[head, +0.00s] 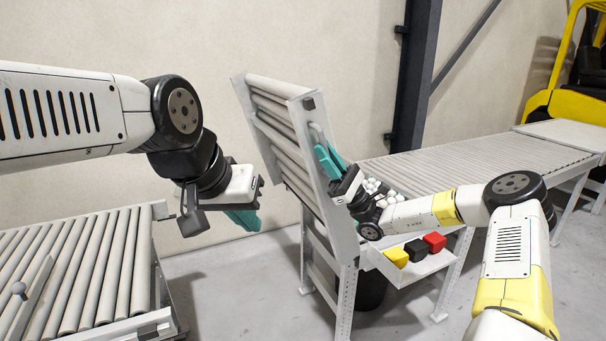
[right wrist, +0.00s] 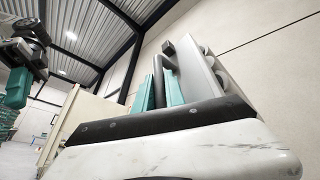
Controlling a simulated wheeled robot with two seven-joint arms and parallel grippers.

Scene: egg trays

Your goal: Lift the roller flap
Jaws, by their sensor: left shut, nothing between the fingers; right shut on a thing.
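The roller flap (head: 273,105) stands steeply raised, tilted, at the middle of the head view, with grey rollers in a white frame. A handle (head: 318,136) sits on its right side rail. My right gripper (head: 329,160) has teal fingers shut on this handle. In the right wrist view the handle (right wrist: 166,55) rises between the teal fingers (right wrist: 160,92), beside the flap's rail (right wrist: 199,68). My left gripper (head: 243,219) is shut and empty, pointing down left of the flap and apart from it. It also shows at the left of the right wrist view (right wrist: 19,88).
A roller conveyor (head: 470,160) runs off to the right behind the flap. Pale eggs (head: 373,186) show beside my right gripper. A white shelf (head: 413,268) holds yellow, black and red blocks. Another roller conveyor (head: 80,260) is at left, with a floor gap between. A dark post (head: 412,90) stands behind.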

